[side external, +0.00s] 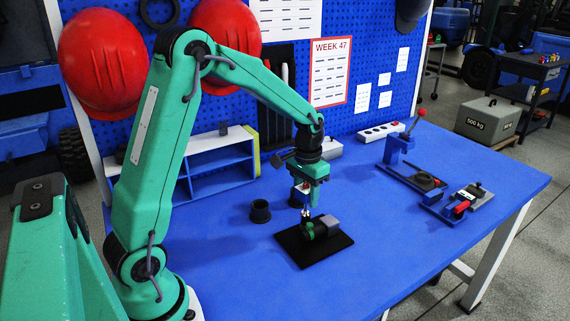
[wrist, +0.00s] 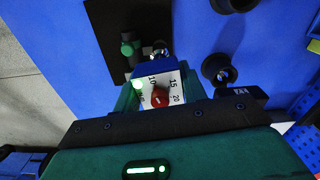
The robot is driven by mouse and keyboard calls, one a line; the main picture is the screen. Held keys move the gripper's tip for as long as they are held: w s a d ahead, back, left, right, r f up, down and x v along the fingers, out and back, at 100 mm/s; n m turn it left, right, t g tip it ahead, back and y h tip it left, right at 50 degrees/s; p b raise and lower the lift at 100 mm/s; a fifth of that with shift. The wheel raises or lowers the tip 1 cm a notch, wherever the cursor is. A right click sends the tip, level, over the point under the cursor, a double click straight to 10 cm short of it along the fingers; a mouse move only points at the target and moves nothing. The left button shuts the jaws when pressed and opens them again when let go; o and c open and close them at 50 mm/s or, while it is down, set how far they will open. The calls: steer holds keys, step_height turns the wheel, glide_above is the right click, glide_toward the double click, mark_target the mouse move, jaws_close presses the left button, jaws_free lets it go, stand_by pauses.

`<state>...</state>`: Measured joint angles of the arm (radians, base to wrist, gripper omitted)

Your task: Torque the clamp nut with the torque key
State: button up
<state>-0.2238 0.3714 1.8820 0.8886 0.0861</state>
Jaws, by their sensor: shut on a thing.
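My gripper (wrist: 160,88) is shut on the torque key, whose dial face (wrist: 152,80) shows 10, 15 and 20 with a red pointer or knob and a green light beside it. The key's bright metal end (wrist: 160,50) points down toward a fixture on a black plate. In the side external view my gripper (side external: 310,190) is just above that fixture, whose green part (side external: 312,231) and grey rounded part (side external: 328,223) sit on the black plate (side external: 300,252). The clamp nut does not show clearly; I cannot tell whether the key touches it.
A dark ring-shaped piece (side external: 260,211) stands left of the plate. Blue clamp fixtures (side external: 398,150) and a red-handled device (side external: 461,207) stand to the right. A white shelf (side external: 220,165) and a power strip (side external: 381,132) line the back. The bench front right is clear.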

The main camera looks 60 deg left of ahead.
steer(key=shift+r, duration=0.15)
steer(key=shift+r, duration=1.9)
steer(key=shift+r, duration=0.2)
steer(key=shift+r, duration=1.35)
